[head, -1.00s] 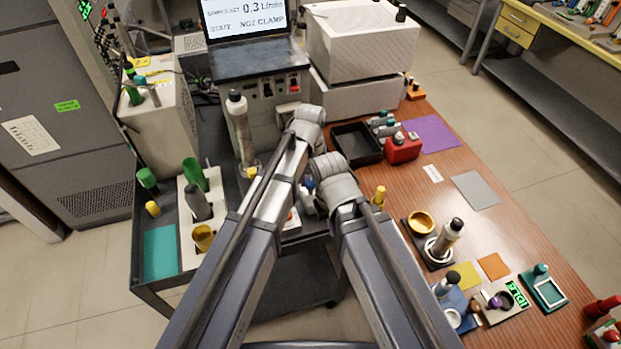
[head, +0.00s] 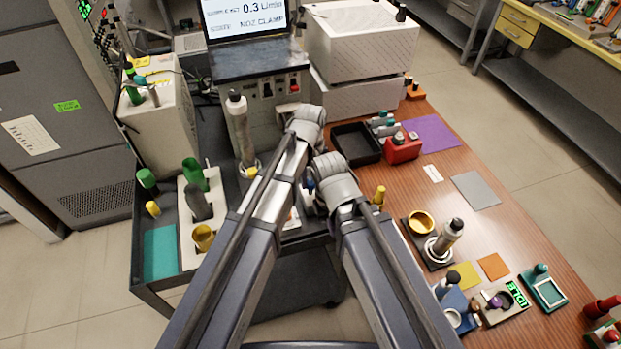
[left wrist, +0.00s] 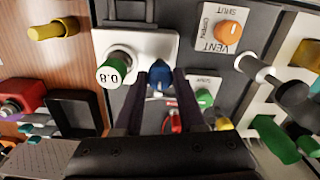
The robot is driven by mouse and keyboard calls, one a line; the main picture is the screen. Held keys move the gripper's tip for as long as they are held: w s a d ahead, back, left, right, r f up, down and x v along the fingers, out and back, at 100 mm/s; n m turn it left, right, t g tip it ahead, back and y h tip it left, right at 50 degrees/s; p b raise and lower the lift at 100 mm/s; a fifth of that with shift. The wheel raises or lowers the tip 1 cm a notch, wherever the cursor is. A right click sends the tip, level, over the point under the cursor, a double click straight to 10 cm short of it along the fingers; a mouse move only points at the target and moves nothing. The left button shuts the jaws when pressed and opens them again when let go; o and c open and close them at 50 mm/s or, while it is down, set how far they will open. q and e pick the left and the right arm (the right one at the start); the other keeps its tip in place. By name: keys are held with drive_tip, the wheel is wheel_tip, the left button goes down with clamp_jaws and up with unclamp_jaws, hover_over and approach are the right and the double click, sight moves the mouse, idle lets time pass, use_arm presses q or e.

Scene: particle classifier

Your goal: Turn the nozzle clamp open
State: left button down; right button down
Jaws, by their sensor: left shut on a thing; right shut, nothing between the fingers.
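In the left wrist view a blue knob (left wrist: 160,76), which looks like the nozzle clamp, stands on a white plate (left wrist: 122,42). My left gripper (left wrist: 160,90) is shut on this knob, with one dark finger on each side. A green-sided round part (left wrist: 115,70) marked 0.8 is close to the left finger on the same plate. In the head view my arms hide most of this area, and my right gripper is hidden. The screen (head: 245,20) shows 0.3 and a state line that appears to read NOZ CLAMP.
An orange vent knob (left wrist: 228,33) sits right of the plate. Below it are a green part (left wrist: 204,98) and a red part (left wrist: 172,122). A black tray (head: 356,144) and red block (head: 403,149) stand on the wooden table. A tall grey bottle (head: 241,125) stands left of my arms.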

sight(311, 182)
use_arm(q)
drive_tip(key=c, duration=0.5)
unclamp_jaws()
drive_tip(key=shift+r, duration=0.15)
wheel_tip(311, 182, up, 8)
drive_tip(key=p, duration=0.8)
drive_tip(key=shift+f, duration=0.2)
drive_tip(key=shift+f, duration=0.1)
drive_tip(key=s+a+m, duration=0.3)
drive_tip(key=s+a, duration=0.2)
drive_tip(key=a, duration=0.3)
drive_tip(key=s+a+m, duration=0.2)
drive_tip(key=s+a, duration=0.3)
drive_tip(key=a, duration=0.4)
drive_tip(key=s+d+f+m+y+b, duration=0.1)
drive_tip(key=s+d+f+m+b, duration=0.3)
drive_tip(key=d, duration=0.7)
drive_tip(key=shift+s+f+b, duration=0.45)
drive_tip(key=shift+s+b, duration=0.2)
drive_tip(key=shift+s, duration=0.45)
